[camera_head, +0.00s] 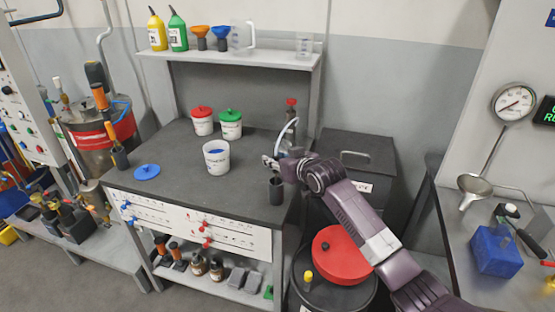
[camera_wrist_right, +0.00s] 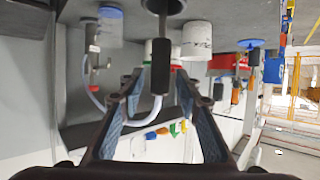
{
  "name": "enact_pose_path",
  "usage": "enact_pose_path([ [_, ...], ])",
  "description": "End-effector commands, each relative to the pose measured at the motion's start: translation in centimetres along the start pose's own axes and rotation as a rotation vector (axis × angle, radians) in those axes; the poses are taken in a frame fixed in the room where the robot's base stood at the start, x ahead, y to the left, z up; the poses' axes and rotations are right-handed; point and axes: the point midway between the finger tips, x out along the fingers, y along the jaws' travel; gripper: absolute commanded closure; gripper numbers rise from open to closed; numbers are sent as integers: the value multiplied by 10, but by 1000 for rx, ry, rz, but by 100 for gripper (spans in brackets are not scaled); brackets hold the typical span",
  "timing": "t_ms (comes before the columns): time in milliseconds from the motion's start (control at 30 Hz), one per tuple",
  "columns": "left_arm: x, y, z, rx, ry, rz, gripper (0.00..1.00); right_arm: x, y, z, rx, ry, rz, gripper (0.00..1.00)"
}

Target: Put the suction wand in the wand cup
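The suction wand (camera_wrist_right: 160,80) has a black handle and a curved white tube in the right wrist view. Its thin shaft points into the dark wand cup (camera_wrist_right: 163,5) at the top edge there; how deep it sits is cut off. In the head view the wand cup (camera_head: 276,191) stands at the table's front right corner, just below my right gripper (camera_head: 272,167). My right gripper's fingers (camera_wrist_right: 161,88) are apart on both sides of the handle, with visible gaps to it. The white tube (camera_head: 286,131) arches up behind the gripper. My left gripper is not in view.
A white tub (camera_head: 216,158) stands left of the cup, with a red-lidded tub (camera_head: 202,122) and a green-lidded tub (camera_head: 230,126) behind. A blue lid (camera_head: 147,172) lies at the left. The table's front middle is clear.

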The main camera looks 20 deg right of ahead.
Motion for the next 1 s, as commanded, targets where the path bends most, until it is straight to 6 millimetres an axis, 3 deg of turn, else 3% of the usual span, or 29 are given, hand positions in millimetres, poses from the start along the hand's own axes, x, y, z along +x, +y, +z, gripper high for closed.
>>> enact_pose_path([
  [167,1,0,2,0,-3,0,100,-8,1,-3,-1,2,0,69],
  [700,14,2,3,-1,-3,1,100,-94,0,-1,-3,1,1,69],
  [1000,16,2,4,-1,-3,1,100,-120,0,-2,0,0,0,69],
])
